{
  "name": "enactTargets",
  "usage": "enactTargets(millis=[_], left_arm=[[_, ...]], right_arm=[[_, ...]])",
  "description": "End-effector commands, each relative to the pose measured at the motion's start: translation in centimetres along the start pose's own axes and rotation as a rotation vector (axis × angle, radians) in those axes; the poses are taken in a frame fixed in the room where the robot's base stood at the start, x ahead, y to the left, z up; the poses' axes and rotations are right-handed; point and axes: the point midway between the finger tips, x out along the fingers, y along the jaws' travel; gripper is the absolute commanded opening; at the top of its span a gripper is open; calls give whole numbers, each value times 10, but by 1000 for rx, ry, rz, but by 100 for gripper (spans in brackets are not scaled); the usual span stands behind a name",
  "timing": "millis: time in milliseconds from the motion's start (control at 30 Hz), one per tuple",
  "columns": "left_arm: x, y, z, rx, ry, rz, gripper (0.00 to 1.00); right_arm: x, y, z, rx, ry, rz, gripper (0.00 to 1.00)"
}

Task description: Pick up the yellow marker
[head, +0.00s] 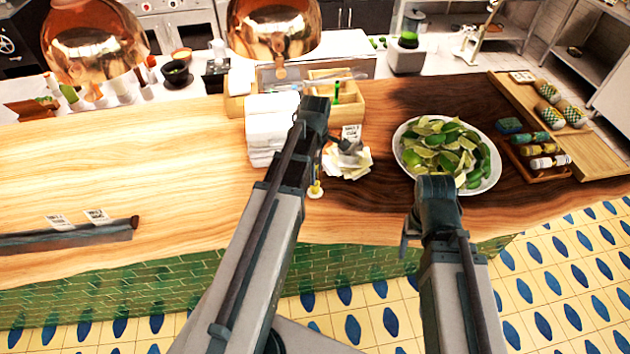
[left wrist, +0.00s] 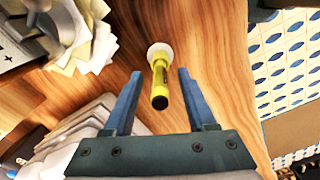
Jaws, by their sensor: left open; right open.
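The yellow marker (left wrist: 160,82) shows in the left wrist view between the fingers of my open left gripper (left wrist: 158,98). It has a pale round end at the far side and a dark end nearer the camera. The fingers stand on both sides of it, apart from it. In the head view only a bit of the marker (head: 316,190) shows beside my left arm, on the wooden counter. My left gripper (head: 318,108) covers part of the view there. My right gripper (head: 432,200) is open and empty, in front of the bowl; its fingertips are mostly hidden.
A stack of white napkins (head: 270,125) lies left of my left gripper. A spike with paper slips (head: 346,162) stands to its right. A white bowl of limes (head: 492,178) and a wooden tray of small bottles (head: 540,175) are further right. The counter's left (head: 130,170) is mostly clear.

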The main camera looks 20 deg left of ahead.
Motion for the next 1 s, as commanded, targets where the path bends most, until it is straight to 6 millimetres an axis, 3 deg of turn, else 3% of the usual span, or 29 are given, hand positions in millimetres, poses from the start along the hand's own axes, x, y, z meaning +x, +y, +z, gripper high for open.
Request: enactTargets(millis=[33, 133, 433, 733, 1000], left_arm=[[14, 0, 0, 0, 0, 0, 57], [22, 0, 0, 0, 0, 0, 57], [22, 0, 0, 0, 0, 0, 57], [22, 0, 0, 0, 0, 0, 3], [22, 0, 0, 0, 0, 0, 0]], right_arm=[[14, -1, -1, -1, 0, 0, 67], [22, -2, -1, -3, 0, 1, 67], [22, -2, -1, -5, 0, 1, 67], [22, -2, -1, -5, 0, 1, 67], [22, -2, -1, -5, 0, 1, 67]])
